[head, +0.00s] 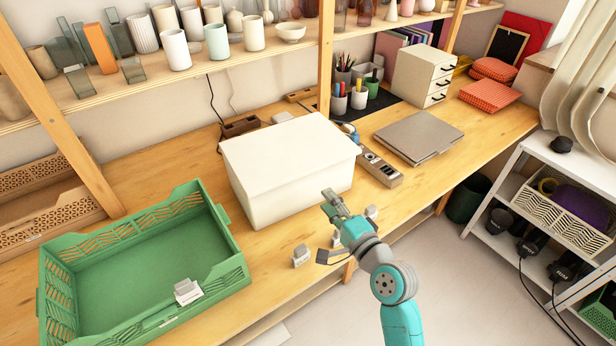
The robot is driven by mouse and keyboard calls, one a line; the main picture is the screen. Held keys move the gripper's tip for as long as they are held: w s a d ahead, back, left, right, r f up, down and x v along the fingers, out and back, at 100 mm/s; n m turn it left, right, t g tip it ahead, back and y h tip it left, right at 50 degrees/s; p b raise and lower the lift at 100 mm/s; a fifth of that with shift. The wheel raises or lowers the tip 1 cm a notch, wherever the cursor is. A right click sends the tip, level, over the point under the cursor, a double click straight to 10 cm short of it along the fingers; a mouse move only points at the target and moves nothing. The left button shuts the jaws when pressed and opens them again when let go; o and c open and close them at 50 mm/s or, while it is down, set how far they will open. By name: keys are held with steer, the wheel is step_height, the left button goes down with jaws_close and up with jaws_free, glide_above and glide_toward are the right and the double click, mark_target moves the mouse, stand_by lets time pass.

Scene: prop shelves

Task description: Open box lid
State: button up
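A white box (290,196) stands on the wooden bench in the middle of the head view. Its flat white lid (285,148) lies closed over the top, with its edge overhanging the walls. My gripper (328,203) is in front of the box's right part, below the lid's front edge in the picture. My gripper and wrist hide a little of the bench near the box's lower right corner.
A green crate (145,255) stands left of the box, with a label holder on its front. A grey laptop-like slab (418,137) and a power strip (380,168) lie to the right. A shelf of vases (215,75) hangs above.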

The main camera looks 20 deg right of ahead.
mark_target(306, 175)
steer(key=x, duration=1)
steer(key=shift+w+a, duration=0.1)
steer(key=shift+w, duration=0.1)
jaws_close()
